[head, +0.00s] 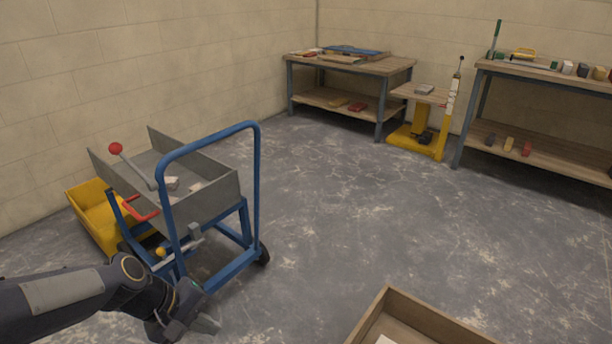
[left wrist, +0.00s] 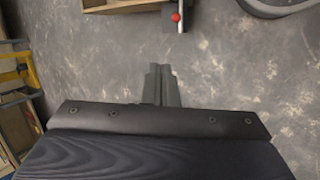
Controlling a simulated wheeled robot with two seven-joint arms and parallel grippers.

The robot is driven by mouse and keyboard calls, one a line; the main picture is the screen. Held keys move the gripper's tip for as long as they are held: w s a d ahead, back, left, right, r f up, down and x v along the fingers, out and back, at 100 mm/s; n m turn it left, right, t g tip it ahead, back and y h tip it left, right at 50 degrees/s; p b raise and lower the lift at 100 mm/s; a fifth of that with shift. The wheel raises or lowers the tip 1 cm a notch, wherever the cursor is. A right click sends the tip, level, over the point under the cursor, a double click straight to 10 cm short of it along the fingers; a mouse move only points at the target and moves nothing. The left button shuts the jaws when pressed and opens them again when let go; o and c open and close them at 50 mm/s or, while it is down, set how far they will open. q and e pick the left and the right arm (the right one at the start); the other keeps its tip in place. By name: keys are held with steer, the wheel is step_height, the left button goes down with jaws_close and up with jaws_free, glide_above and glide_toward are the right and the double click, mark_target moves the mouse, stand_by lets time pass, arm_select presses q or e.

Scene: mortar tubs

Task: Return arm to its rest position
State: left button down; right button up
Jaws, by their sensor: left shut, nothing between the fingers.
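My left arm comes in from the lower left of the head view. Its gripper (head: 205,325) is near the bottom edge, in front of the blue-framed cart (head: 258,185). In the left wrist view the left gripper (left wrist: 162,72) points over bare floor, its two fingers together with nothing between them. The cart carries a grey metal tub (head: 215,205) with a few pale lumps inside. My right gripper is in neither view.
A yellow tub (head: 85,205) stands left of the cart by the wall. A wooden box (head: 375,312) is at the bottom right. Two workbenches (head: 390,66) (head: 540,72) and a yellow lift table (head: 412,145) stand at the back. The middle floor is clear.

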arm_select(q)
steer(key=s+a+r+m+t+y, duration=0.1)
steer(key=s+r+m+t, duration=0.15)
steer(key=s, duration=0.45)
steer(key=s+a+r+m+t+y, duration=0.1)
steer(key=s+r+m, duration=0.3)
steer(key=s, duration=0.3)
step_height(320, 180, up, 31)
steer(key=p, duration=3)
steer(key=shift+d+f+p, duration=0.2)
steer(key=shift+p, duration=0.1)
